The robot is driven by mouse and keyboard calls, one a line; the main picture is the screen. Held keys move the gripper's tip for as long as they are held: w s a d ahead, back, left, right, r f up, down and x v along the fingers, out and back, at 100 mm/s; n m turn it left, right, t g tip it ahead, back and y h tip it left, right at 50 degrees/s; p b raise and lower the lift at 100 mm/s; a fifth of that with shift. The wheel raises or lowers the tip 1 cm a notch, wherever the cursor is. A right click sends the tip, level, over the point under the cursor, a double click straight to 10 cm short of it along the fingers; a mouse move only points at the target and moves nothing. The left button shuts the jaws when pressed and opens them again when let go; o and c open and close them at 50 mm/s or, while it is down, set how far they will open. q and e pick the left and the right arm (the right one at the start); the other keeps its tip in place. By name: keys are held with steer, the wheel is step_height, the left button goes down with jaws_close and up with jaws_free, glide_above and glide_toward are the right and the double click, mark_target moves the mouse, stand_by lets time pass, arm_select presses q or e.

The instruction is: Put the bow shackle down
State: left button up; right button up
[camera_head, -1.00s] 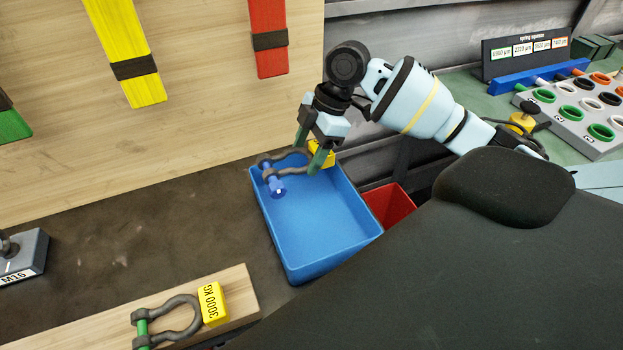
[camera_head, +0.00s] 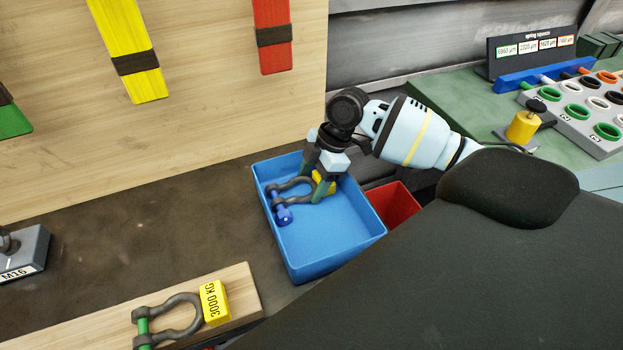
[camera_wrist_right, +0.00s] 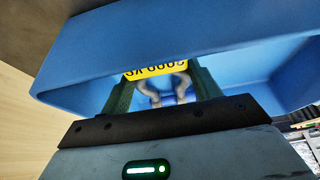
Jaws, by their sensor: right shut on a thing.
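A grey bow shackle (camera_head: 287,187) with a blue pin and a yellow tag is in the blue bin (camera_head: 335,262), near its back left. My right gripper (camera_head: 323,192) is shut on the shackle at its yellow tag end. In the right wrist view the tag (camera_wrist_right: 156,70) and part of the grey bow (camera_wrist_right: 181,82) show between the green fingers, within the bin walls. I cannot tell whether the shackle touches the bin floor. My left gripper is not in view.
A second shackle (camera_head: 183,316) with a green pin and a yellow 3000 KG tag (camera_head: 214,303) lies on a wooden board at the front. A red bin (camera_head: 393,207) stands right of the blue bin. The blue bin's front part is empty.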

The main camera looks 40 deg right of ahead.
stand_by(0.3)
steer(key=o, duration=1.4)
steer(key=shift+f, duration=0.1)
steer(key=v, duration=1.2)
steer(key=shift+s, duration=0.1)
